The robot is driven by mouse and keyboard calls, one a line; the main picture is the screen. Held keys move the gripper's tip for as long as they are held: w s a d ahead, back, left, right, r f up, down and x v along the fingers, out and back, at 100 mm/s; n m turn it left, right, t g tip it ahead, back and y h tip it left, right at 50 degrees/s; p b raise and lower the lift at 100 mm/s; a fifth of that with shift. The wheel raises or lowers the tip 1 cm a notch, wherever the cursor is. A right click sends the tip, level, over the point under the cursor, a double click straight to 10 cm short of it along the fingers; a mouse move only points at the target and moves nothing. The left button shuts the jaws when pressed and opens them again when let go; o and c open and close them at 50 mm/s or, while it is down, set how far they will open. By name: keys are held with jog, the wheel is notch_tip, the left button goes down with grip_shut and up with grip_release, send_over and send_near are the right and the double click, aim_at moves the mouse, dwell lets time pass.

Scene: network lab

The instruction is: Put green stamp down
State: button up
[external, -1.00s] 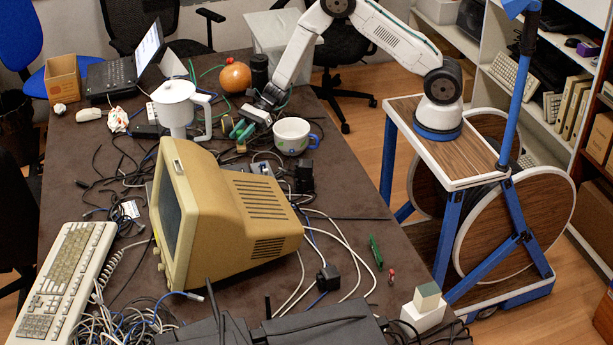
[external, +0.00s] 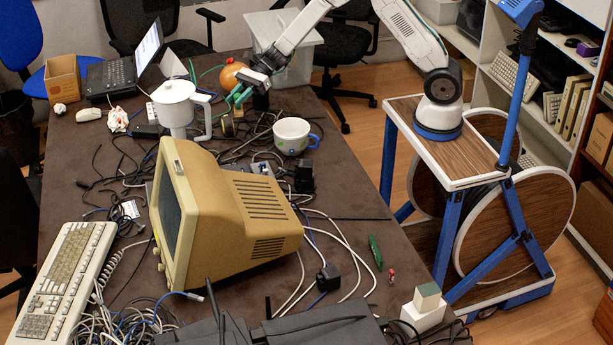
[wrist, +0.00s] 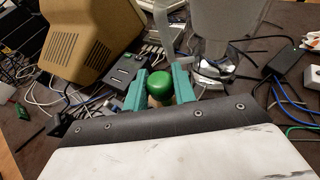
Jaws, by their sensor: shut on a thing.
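My gripper (external: 238,97) is raised above the far part of the brown table, beside the orange round object. In the wrist view its two teal fingers (wrist: 160,88) are shut on the green stamp (wrist: 160,82), whose round glossy green top shows between them. The stamp's lower part is mostly hidden. In the external view I cannot separate the stamp from the green fingers. The stamp appears held clear of the table.
The beige monitor (external: 240,215), white jug (external: 176,103), white cup (external: 292,136) and orange round object (external: 229,76) stand around the gripper. Tangled cables (external: 262,132) and a small roll (external: 228,127) lie below. Bare table (external: 350,190) shows to the right of the monitor.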

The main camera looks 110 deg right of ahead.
jog(key=s+a+r+n+y, duration=0.1)
jog(key=s+a, duration=0.2)
jog(key=a, duration=2.2)
jog(key=s+a+f+g, duration=0.1)
jog(key=s+a, duration=1)
jog(key=a, duration=0.4)
jog(key=shift+n+y, duration=0.4)
jog(key=shift+f, duration=7.4)
jog(key=o, duration=1)
jog(key=shift+f, duration=0.1)
